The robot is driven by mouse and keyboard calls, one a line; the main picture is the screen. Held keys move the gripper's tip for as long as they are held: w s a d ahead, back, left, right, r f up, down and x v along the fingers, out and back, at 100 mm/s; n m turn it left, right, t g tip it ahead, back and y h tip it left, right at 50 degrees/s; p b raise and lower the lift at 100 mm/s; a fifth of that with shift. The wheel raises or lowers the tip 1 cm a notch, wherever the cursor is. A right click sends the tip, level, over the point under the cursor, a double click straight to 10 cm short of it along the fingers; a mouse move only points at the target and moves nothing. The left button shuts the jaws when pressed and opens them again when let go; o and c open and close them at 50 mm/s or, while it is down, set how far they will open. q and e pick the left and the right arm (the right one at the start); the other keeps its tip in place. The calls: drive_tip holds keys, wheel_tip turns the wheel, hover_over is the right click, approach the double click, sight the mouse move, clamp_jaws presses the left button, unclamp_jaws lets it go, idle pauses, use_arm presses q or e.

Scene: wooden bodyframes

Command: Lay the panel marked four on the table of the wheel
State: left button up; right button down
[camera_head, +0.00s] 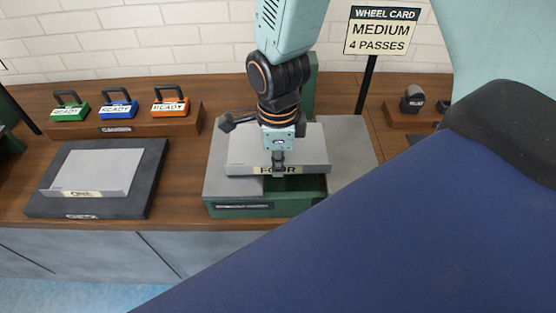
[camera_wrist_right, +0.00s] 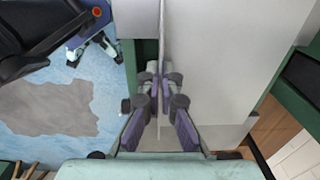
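The grey panel marked FOUR (camera_head: 255,143) lies flat over the grey table of the wheel (camera_head: 350,150), on a green base. Its upright front lip bears the label. My right gripper (camera_head: 279,168) comes from above at the middle of this lip and hides part of the label. In the right wrist view, the fingers (camera_wrist_right: 161,100) are closed on the thin lip, with the flat of the panel (camera_wrist_right: 215,65) to the right. I cannot tell whether the panel's underside touches the table. My left gripper is not in view.
The panel marked ONE (camera_head: 100,170) lies on a dark tray (camera_head: 145,190) at the left. Green, blue and orange READY blocks (camera_head: 118,108) stand on a wooden rack behind it. A sign (camera_head: 382,32) reads "WHEEL CARD, MEDIUM, 4 PASSES". Dark weights (camera_head: 412,100) stand at the right.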

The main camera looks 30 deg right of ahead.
drive_tip(key=shift+d+f, duration=0.1)
idle(0.7)
drive_tip(key=shift+d+f+b, duration=0.15)
drive_tip(key=shift+d+b, duration=0.2)
drive_tip(key=shift+b, duration=0.05)
drive_tip(key=shift+a, duration=0.1)
idle(0.4)
drive_tip(key=shift+a, duration=0.1)
idle(0.5)
drive_tip(key=c, duration=2)
unclamp_jaws()
